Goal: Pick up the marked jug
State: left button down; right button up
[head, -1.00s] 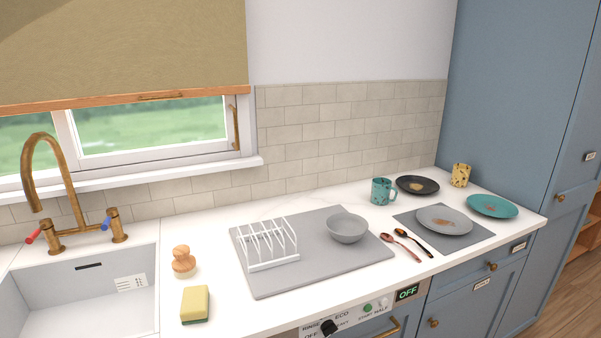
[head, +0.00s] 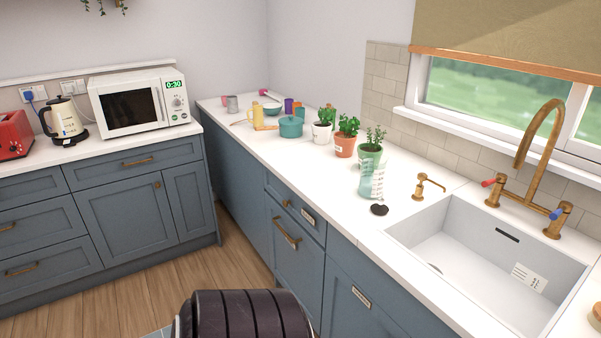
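A clear jug with printed measuring marks (head: 371,182) stands upright on the white worktop (head: 345,212), just left of the sink, in the head view. It looks empty, and the plant pot behind it shows through or above it. A small dark round item (head: 379,210) lies on the worktop in front of it. Neither of my grippers shows in this view, so I cannot see whether they are open or shut.
The sink (head: 440,222) and a brass soap dispenser (head: 425,186) are right of the jug. Bare floor (head: 160,285) lies before the cabinets.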

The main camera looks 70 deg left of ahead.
aim_at(371, 185)
jog(key=u, duration=1.9)
